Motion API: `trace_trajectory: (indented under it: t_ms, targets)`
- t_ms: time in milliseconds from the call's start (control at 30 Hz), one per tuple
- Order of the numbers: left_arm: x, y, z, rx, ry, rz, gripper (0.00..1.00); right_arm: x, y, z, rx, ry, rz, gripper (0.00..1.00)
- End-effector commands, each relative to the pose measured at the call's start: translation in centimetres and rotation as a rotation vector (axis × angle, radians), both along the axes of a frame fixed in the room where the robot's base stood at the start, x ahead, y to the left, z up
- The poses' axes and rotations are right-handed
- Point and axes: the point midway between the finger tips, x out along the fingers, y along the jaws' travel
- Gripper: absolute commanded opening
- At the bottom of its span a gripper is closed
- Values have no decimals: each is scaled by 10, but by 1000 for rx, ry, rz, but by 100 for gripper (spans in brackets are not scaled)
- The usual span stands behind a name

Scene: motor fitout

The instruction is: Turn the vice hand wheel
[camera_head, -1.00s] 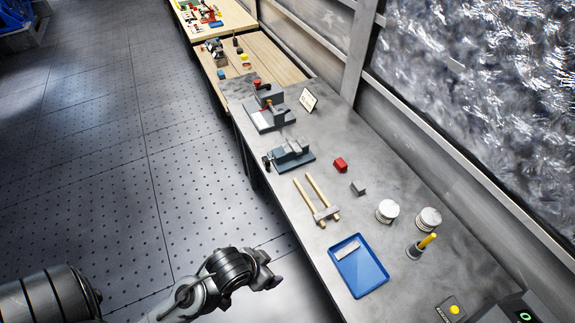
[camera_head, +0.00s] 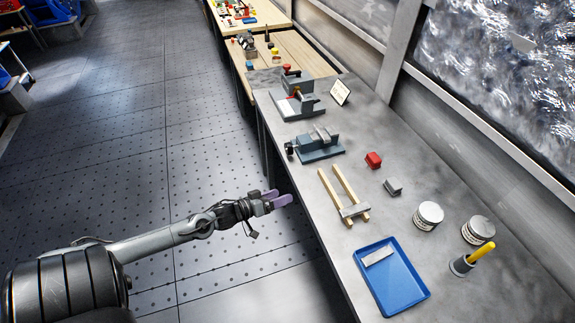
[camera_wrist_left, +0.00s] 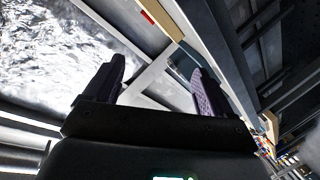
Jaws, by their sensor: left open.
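The grey-blue vice (camera_head: 318,147) stands on the metal bench near its left edge. Its dark hand wheel (camera_head: 289,147) faces the aisle at the vice's left end. My left gripper (camera_head: 281,199) is open and empty, over the floor just left of the bench edge, nearer the camera than the vice and apart from it. In the left wrist view its two fingers (camera_wrist_left: 158,88) stand apart with nothing between them; the vice cannot be made out there. My right gripper is in neither current view.
The aisle floor (camera_head: 130,150) is clear.

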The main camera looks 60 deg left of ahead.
Motion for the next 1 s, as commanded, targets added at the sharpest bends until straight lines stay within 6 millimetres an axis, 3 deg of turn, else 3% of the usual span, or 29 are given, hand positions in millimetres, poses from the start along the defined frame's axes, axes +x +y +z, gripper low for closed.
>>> trace_trajectory:
  t_ms: [33, 100, 300, 500, 733, 1000]
  targets:
    - [5, 25, -28, 14, -29, -17, 84, 0, 0, -38, -1, 0, 1, 80]
    - [11, 53, -36, 22, -68, -43, 84, 0, -1, -63, -2, 0, 1, 80]
    - [27, 124, -49, 71, -150, -116, 84, 0, -1, -133, -5, -2, 4, 80]
    - [43, 176, -51, 152, -206, -181, 84, 0, -1, -203, -4, -2, 3, 80]
    - [61, 209, -46, 247, -245, -225, 84, 0, -1, -266, -3, 0, 2, 80]
    - [73, 220, -39, 310, -263, -244, 84, 0, 0, -298, 0, 0, 1, 80]
